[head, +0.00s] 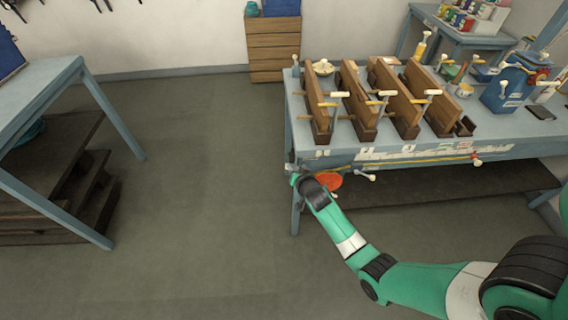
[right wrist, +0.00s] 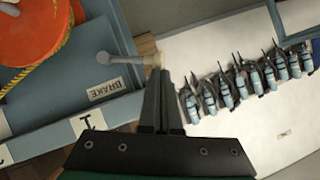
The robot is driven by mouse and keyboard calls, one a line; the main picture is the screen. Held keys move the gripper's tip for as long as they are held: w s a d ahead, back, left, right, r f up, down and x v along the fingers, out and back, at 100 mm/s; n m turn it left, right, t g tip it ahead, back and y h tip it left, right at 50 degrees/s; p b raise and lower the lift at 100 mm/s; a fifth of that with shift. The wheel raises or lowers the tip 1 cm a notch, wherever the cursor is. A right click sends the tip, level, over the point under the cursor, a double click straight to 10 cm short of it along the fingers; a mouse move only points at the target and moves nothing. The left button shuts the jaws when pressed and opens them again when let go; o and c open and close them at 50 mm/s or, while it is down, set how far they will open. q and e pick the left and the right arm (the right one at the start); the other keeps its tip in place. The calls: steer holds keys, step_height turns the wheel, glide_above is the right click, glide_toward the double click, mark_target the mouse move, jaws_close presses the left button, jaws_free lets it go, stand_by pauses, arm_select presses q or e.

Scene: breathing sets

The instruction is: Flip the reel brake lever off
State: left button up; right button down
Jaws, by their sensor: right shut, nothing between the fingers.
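The reel brake lever (right wrist: 125,59) is a grey rod with a pale knob, seen in the right wrist view above a plate marked BRAKE (right wrist: 104,88). It points toward the right of that picture. My right gripper (right wrist: 162,76) is shut and empty. Its fingertips are right by the knob and overlap it in the picture; I cannot tell whether they touch. The orange reel (right wrist: 45,25) is at the upper left, with yellow cord on it. In the head view the reel (head: 329,181) hangs at the bench front, and my right gripper (head: 291,169) is at the bench's left corner.
The blue bench (head: 330,153) carries several upright wooden boards (head: 357,95) with clamp handles. A yellow cord runs along its front edge. A blue vise-like device (head: 503,90) stands at the right. Another table (head: 40,90) is at the left, with open floor between.

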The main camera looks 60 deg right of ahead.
steer(key=shift+s+d+f+p, duration=0.15)
steer(key=shift+s+d+p, duration=0.3)
steer(key=shift+s, duration=0.3)
steer(key=d+r+p+v, duration=0.1)
steer(key=r+p+v, duration=0.1)
steer(key=p+v, duration=0.5)
steer(key=v, duration=0.5)
steer(key=shift+s+r, duration=0.25)
steer(key=shift+s, duration=0.1)
steer(key=shift+d, duration=0.15)
